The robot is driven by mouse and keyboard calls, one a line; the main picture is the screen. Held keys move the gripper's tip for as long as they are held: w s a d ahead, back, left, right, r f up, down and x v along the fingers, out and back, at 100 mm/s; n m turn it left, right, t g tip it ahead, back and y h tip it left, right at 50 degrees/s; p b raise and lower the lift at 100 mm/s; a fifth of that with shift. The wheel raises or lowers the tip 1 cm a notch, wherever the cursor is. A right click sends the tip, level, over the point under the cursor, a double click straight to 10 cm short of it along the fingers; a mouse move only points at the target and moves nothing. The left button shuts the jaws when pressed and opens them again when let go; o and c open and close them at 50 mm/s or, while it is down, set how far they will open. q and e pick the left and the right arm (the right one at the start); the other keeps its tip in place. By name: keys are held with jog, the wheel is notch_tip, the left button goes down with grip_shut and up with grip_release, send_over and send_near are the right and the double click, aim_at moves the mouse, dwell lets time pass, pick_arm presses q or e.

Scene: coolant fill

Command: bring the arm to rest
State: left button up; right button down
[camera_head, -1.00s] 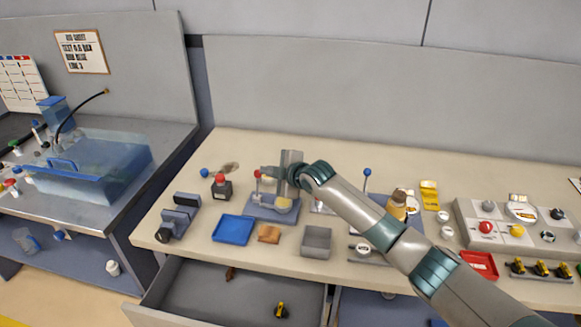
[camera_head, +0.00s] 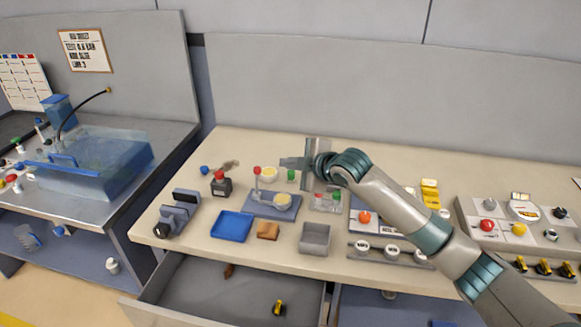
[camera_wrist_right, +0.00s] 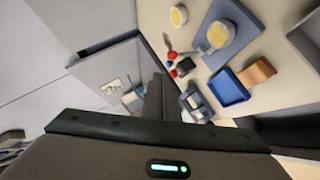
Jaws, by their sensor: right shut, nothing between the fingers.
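My right arm comes in from the lower right in the head view. Its gripper (camera_head: 290,163) points left above the back of the beige workbench (camera_head: 240,148) and is shut with nothing in it. It hangs above and behind the blue-grey base (camera_head: 262,208) that carries a lever with a red knob and a cream-topped cup (camera_head: 283,201). In the right wrist view the dark gripper body fills the bottom, and the same cup (camera_wrist_right: 219,35) shows at the upper right. My left gripper is not in view.
A blue tray (camera_head: 232,227), a brown block (camera_head: 268,230) and a grey bin (camera_head: 315,238) stand near the front edge. A drawer (camera_head: 225,290) is open below. A control panel (camera_head: 503,228) stands at the right. A clear tank (camera_head: 95,160) is on the left bench.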

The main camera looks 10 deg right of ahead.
jog(key=shift+s+d+r, duration=0.25)
jog(key=shift+s+r, duration=0.1)
jog(key=shift+s, duration=0.05)
jog(key=shift+f, duration=0.15)
